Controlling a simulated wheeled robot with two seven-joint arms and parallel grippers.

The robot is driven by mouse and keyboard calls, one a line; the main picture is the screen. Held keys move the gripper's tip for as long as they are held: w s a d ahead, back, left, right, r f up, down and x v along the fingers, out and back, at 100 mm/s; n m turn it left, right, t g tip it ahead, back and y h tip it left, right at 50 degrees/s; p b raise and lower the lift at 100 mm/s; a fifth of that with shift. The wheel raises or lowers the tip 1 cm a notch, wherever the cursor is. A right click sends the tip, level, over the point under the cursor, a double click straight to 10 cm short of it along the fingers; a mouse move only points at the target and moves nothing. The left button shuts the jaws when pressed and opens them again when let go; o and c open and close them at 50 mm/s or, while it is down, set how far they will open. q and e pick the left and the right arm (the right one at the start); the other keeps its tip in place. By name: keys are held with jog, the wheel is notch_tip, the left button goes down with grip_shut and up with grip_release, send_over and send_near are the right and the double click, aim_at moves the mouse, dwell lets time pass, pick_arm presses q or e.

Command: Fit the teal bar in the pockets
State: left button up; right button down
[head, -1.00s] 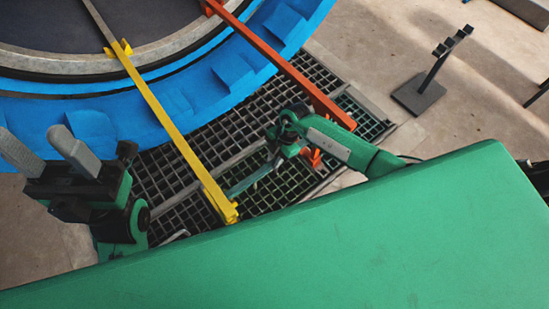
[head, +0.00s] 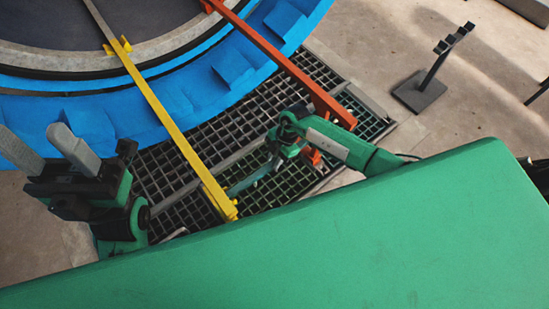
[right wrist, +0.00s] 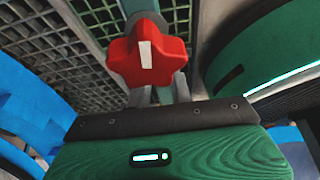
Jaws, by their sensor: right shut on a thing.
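The teal bar (head: 251,178) slants over the floor grating in the head view, its lower left end close to the lower end of the yellow bar (head: 172,125); I cannot tell if they touch. My right gripper (head: 274,162) is shut on its upper right end. In the right wrist view a red star knob (right wrist: 148,52) with a white mark covers my fingertips (right wrist: 160,88), and a teal part shows beyond it. The orange bar (head: 285,63) runs to the right of my gripper. The pockets are not clear. My left gripper (head: 45,148) is open and empty.
A blue ring (head: 190,105) around a dark round lid fills the upper left. A large green surface (head: 330,235) covers the front. A dark stand (head: 420,92) is on the floor at right. Dark grating (head: 175,170) lies under the bars.

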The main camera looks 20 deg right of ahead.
jog(key=shift+f, duration=0.4)
jog(key=c, duration=1.2)
grip_release()
jog(key=shift+o, duration=0.2)
